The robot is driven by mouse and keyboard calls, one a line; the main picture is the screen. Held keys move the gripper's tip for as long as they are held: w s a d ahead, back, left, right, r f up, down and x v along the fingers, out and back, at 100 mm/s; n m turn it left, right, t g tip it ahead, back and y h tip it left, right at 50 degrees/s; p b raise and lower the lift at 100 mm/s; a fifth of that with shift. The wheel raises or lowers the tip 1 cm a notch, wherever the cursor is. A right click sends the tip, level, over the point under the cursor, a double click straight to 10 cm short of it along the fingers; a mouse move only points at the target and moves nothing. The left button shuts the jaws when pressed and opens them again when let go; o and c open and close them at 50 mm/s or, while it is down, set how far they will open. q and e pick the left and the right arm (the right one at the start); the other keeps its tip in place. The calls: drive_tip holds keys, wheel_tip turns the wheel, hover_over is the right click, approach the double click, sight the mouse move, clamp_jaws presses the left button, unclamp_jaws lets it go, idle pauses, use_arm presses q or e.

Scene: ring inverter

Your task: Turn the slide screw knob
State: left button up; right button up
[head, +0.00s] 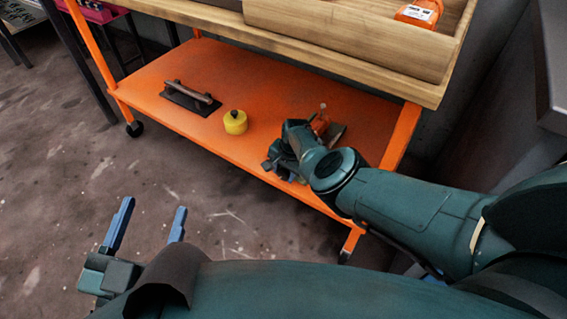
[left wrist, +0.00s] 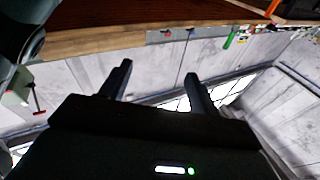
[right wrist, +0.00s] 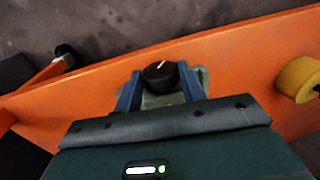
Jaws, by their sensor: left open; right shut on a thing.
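A black round knob (right wrist: 160,75) with a white pointer line sits on a grey-green body (right wrist: 166,100) in the right wrist view. My right gripper (right wrist: 159,82) is shut on the knob, with one finger on each side. The body is partly hidden below the fingers. In the head view my right gripper (head: 282,166) is low over the right part of the orange shelf, and the knob is hidden there. My left gripper (head: 154,207) is open and empty over the floor at the lower left. Its two spread fingers also show in the left wrist view (left wrist: 158,78).
A yellow round container (head: 235,123) and a dark trowel-like tool (head: 190,96) lie on the orange shelf (head: 230,70). An orange object (head: 320,123) is just beyond my right wrist. A wooden tray (head: 350,42) is above.

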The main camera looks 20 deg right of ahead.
drive_tip(key=t+y+p, duration=0.1)
drive_tip(key=t+p, duration=0.1)
drive_tip(key=p, duration=0.1)
drive_tip(key=shift+s+d+y, duration=0.2)
drive_tip(key=shift+s+y, duration=0.1)
drive_tip(key=shift+y, duration=0.1)
use_arm(q)
drive_tip(key=shift+a+r+g+y+p, duration=0.1)
drive_tip(key=shift+a+g+y+p, duration=0.2)
drive_tip(key=shift+a+y, duration=0.35)
use_arm(e)
drive_tip(key=shift+f+t+y, duration=0.15)
drive_tip(key=shift+t+y, duration=0.35)
drive_tip(key=shift+t, duration=0.2)
drive_tip(key=o, duration=1)
